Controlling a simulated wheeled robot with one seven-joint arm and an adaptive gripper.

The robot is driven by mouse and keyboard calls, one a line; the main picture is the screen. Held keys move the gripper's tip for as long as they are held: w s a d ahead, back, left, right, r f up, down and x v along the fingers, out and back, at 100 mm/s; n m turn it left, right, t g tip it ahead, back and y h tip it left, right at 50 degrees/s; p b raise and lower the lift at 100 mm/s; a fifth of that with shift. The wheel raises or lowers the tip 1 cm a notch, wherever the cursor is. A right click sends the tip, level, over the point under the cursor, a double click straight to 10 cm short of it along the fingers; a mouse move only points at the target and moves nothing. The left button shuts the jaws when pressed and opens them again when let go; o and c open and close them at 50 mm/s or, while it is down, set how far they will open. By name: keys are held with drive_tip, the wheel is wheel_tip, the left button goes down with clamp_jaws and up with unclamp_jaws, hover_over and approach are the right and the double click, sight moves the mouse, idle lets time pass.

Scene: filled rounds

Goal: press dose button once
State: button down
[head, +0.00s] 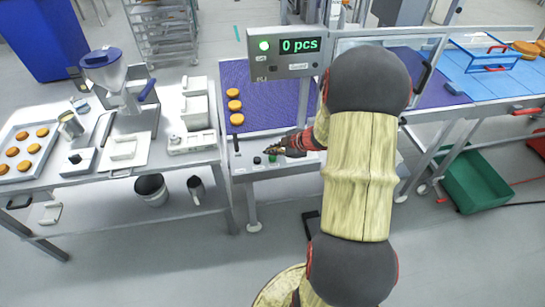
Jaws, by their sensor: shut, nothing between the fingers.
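The filling machine (118,80) with a blue-lidded hopper stands on the left table. A small white box with a black button (76,158) sits in front of it. No label is legible, so I cannot tell whether this is the dose button. My gripper (268,150) is shut and empty. It is well to the right of that box, over the conveyor's front control panel (245,172). A black knob (257,160) and a green button (273,158) on the panel lie just below the fingertips. I cannot tell whether the fingers touch anything.
A purple conveyor belt (262,105) carries several round pieces behind the panel. The display (299,45) above reads 0 pcs with a green lamp. My arm hides part of the conveyor.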

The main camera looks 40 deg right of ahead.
sight(272, 158)
drive_tip(key=shift+f, duration=0.15)
drive_tip(key=shift+f, duration=0.2)
drive_tip(key=shift+f, duration=0.6)
idle(0.7)
drive_tip(key=shift+r, duration=0.1)
idle(0.3)
drive_tip(key=shift+r+p, duration=0.9)
drive_tip(key=shift+p, duration=0.2)
wheel_tip(272, 158, up, 5)
drive_tip(key=p, duration=0.5)
drive_tip(key=shift+p, duration=0.4)
